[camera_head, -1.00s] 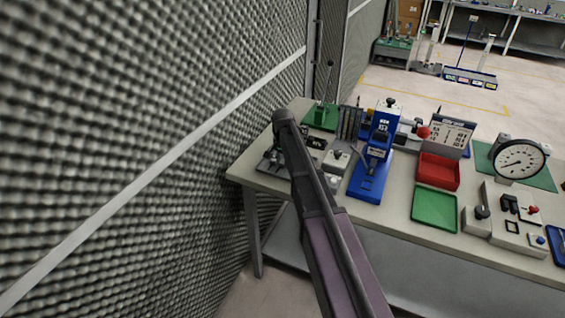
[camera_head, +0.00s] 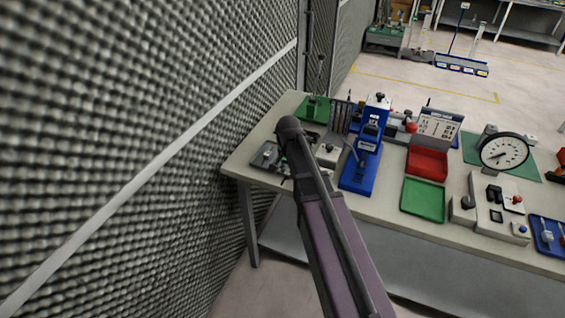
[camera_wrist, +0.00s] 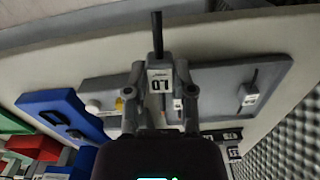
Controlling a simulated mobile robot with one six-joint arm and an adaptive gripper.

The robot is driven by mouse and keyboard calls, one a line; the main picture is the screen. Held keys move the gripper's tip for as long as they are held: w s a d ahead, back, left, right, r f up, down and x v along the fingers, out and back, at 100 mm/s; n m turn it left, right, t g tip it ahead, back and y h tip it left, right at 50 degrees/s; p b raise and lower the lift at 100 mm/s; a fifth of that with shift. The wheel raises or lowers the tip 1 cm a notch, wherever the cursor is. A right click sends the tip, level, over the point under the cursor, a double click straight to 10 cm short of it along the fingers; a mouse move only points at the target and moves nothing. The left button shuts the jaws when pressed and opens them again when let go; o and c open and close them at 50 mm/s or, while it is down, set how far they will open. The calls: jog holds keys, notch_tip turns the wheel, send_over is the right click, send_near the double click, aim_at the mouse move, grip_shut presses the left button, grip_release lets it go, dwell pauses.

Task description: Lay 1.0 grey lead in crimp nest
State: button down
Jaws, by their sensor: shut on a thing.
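In the wrist view my gripper (camera_wrist: 160,98) is shut on a lead (camera_wrist: 157,38). The lead has a dark, straight shaft and a white tag whose digits look like 01 in this view. Its shaft points toward the bench's front edge. In the head view my arm hides most of the gripper, above the grey tray (camera_head: 262,160) at the bench's left end. A blue press (camera_head: 358,172) stands to the right of my arm. Its blue base, with a dark slot, shows at left in the wrist view (camera_wrist: 50,101). I cannot make out the crimp nest clearly.
Another tagged lead (camera_wrist: 249,94) lies in the grey tray. A textured foam wall (camera_head: 130,130) runs close along the bench's left end. Right of the press are a red bin (camera_head: 428,162), a green tray (camera_head: 423,200) and a dial gauge (camera_head: 504,152).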

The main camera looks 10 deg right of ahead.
jog(key=shift+s+d+r, duration=0.1)
jog(key=shift+s+d, duration=0.05)
jog(key=shift+s, duration=1.1)
